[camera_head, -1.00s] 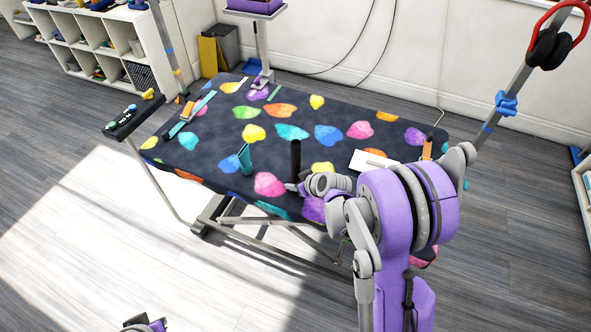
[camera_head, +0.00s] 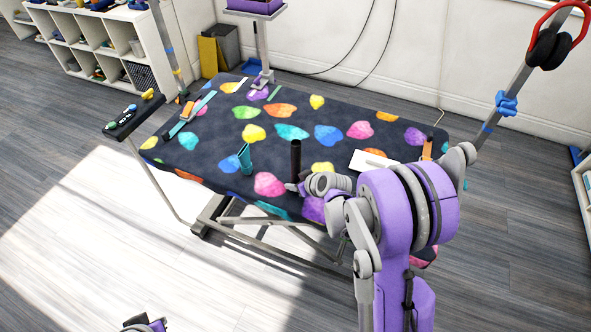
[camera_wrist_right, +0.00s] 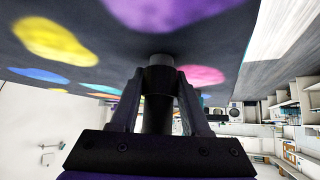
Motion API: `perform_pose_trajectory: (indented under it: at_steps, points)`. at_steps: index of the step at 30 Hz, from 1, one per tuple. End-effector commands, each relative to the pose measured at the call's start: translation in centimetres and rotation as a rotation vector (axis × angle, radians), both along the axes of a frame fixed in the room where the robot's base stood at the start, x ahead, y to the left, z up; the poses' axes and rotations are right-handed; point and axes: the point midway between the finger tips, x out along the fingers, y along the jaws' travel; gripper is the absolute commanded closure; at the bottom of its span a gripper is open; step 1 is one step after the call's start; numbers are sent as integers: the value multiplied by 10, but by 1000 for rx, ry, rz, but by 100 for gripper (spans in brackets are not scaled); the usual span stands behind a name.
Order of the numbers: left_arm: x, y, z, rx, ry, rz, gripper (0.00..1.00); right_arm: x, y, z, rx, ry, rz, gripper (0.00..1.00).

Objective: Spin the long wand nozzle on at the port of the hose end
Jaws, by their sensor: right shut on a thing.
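A long dark upright tube (camera_head: 296,158), which looks like the wand nozzle, stands over the front part of the patterned table (camera_head: 215,150). My right gripper (camera_head: 292,187) is shut around its lower part. In the right wrist view, both fingers of the gripper (camera_wrist_right: 158,105) press on the dark tube (camera_wrist_right: 158,118), and a grey round end (camera_wrist_right: 160,59) shows beyond it near the tabletop. I cannot tell whether this grey end is the hose end or its port, nor whether the parts are joined. My left gripper (camera_head: 146,324) is at the bottom edge, mostly cut off.
A teal upright piece (camera_head: 245,158) stands left of the tube. A white flat item (camera_head: 368,161) lies to its right. Grooming tools (camera_head: 187,118) lie at the table's left end. A post with blue clamps (camera_head: 507,103) rises at the right.

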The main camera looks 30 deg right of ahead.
Motion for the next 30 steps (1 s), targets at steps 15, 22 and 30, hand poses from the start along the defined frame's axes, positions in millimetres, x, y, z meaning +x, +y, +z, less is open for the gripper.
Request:
perform_pose_trajectory:
  at_steps: [15, 22, 30]
  points:
    - [2, 0, 10, 0, -4, 0, 100, 0, 0, 14, 0, 0, 0, 100]
    - [4, 0, 16, 0, -7, 0, 100, 0, 0, 23, 0, 0, 0, 100]
    - [6, 0, 24, 0, -11, 0, 100, 0, 0, 34, 0, 0, 0, 100]
